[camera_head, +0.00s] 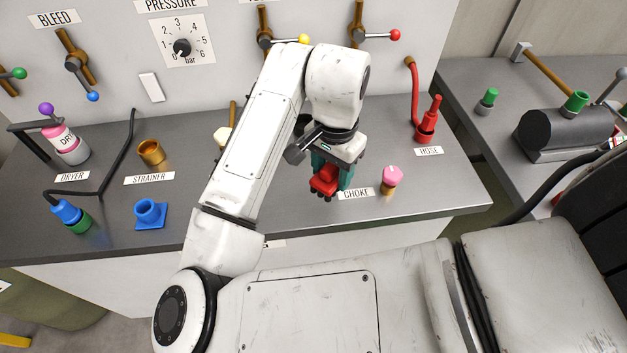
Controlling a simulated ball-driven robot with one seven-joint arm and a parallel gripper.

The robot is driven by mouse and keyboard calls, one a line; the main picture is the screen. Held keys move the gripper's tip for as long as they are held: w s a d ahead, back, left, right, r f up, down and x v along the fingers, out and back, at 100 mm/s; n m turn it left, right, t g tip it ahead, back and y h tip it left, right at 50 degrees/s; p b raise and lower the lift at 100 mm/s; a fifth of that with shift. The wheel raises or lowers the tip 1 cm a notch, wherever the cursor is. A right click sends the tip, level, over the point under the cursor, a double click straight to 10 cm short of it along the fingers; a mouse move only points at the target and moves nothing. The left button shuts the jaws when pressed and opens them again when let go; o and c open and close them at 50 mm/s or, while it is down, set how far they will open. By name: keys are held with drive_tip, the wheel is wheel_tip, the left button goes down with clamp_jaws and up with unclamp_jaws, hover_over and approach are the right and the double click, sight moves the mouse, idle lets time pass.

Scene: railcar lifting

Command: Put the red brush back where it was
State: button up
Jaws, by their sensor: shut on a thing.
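My gripper (335,165) hangs over the front part of the grey bench, just left of and above the CHOKE label. It is shut on a red thing with dark ends at its lower side, which I take to be the red brush (324,181). My gripper and wrist hide the upper part of it. I cannot tell whether its lower end touches the bench.
A pink-topped brass choke (391,178) stands close to the right of the gripper. A red hose fitting (428,122) is further right. A strainer (151,152), a blue fitting (150,213) and a dryer (68,144) stand at left. My arm hides the bench's middle.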

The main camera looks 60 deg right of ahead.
drive_tip(key=w+f, duration=0.2)
drive_tip(key=f, duration=0.1)
drive_tip(key=w+d+f, duration=0.1)
drive_tip(key=w+f, duration=0.2)
drive_tip(key=shift+d+p, duration=0.1)
drive_tip(key=shift+p, duration=0.25)
drive_tip(key=shift+f+p, duration=0.5)
drive_tip(key=shift+f, duration=1.05)
drive_tip(key=shift+f, duration=0.2)
drive_tip(key=o, duration=0.9)
drive_tip(key=shift+r, duration=0.1)
drive_tip(key=shift+o, duration=0.2)
wheel_tip(320, 180, up, 12)
drive_tip(key=b, duration=0.1)
drive_tip(key=shift+r+b, duration=0.15)
drive_tip(key=shift+b, duration=0.25)
